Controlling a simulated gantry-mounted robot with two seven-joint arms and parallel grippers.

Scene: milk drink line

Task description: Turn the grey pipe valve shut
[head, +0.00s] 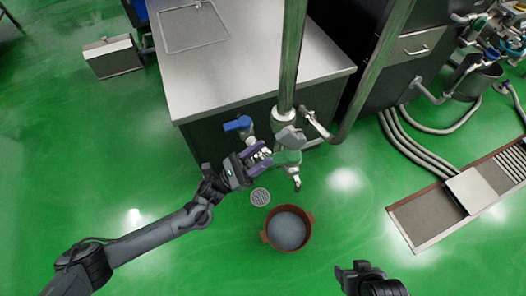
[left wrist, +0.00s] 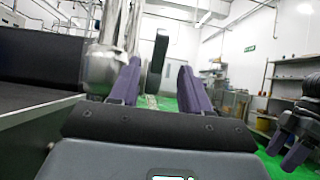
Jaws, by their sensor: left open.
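The grey pipe valve's handle (head: 290,136) sits low on the upright steel pipe at the counter's front edge, in the head view. My left gripper (head: 262,157) is open, with its purple fingers just left of and below this handle. In the left wrist view, a dark upright piece (left wrist: 157,58) shows between the open fingers (left wrist: 158,88), with space on both sides; I cannot tell if it is the grey handle. My right gripper (head: 359,272) is at the bottom of the head view, away from the valve. Its purple fingers also show in the left wrist view (left wrist: 286,148).
A brown pot (head: 265,236) stands on the floor near a round drain (head: 260,197). The steel counter (head: 225,75) is behind.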

